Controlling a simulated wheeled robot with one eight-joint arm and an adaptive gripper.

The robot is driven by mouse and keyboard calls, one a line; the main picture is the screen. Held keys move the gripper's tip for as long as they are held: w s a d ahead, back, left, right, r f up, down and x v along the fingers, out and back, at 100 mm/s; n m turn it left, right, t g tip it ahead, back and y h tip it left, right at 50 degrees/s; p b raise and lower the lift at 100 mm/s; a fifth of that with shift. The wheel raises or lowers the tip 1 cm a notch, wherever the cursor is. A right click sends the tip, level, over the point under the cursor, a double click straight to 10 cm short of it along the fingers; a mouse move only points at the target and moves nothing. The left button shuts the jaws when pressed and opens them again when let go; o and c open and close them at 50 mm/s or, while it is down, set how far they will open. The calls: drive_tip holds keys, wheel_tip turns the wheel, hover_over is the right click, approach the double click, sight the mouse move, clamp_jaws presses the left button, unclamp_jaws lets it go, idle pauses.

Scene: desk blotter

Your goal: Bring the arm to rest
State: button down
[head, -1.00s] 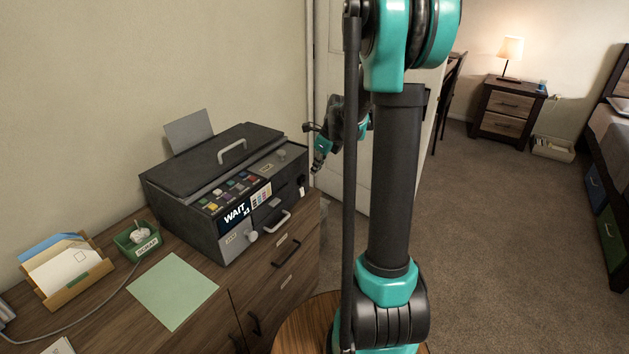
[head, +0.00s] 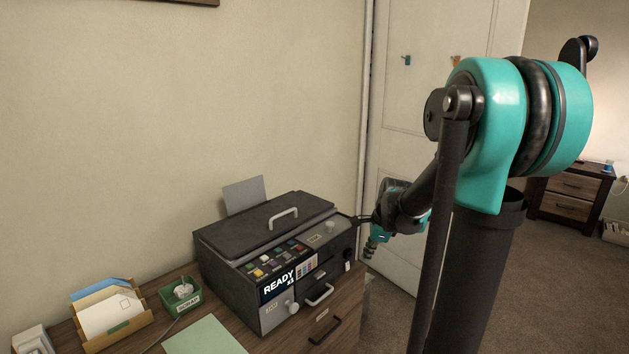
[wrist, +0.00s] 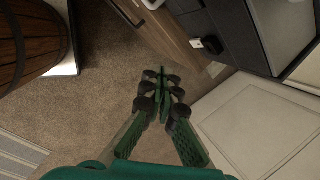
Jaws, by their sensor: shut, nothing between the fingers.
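My arm, teal and black, rises on the right of the head view and bends down toward the wall. My gripper (head: 371,247) hangs just right of the dark printer-like machine (head: 232,285), apart from it and in front of the white door (head: 410,95). In the wrist view, my gripper's green, black-padded fingers (wrist: 161,82) come together with nothing between them, above bare carpet (wrist: 110,90). The machine's lid is down and its display (head: 279,283) reads READY x3.
The machine stands on a wooden cabinet (head: 345,310) with a green tray (head: 181,297), a letter holder (head: 108,317) and a pale green sheet (head: 205,338). A nightstand (head: 571,198) is far right. A slatted wooden round thing (wrist: 30,40) shows at the wrist view's upper left.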

drive_tip(key=s+f+n+h, duration=0.1)
drive_tip(key=s+f+n, duration=0.2)
drive_tip(key=s+n, duration=0.6)
drive_tip(key=s+f+n+t+h, duration=0.1)
drive_tip(key=s+f+n, duration=0.2)
drive_tip(key=s+n, duration=0.7)
drive_tip(key=shift+s+d+n, duration=0.25)
drive_tip(key=shift+s+n, duration=0.05)
drive_tip(key=shift+s, duration=0.3)
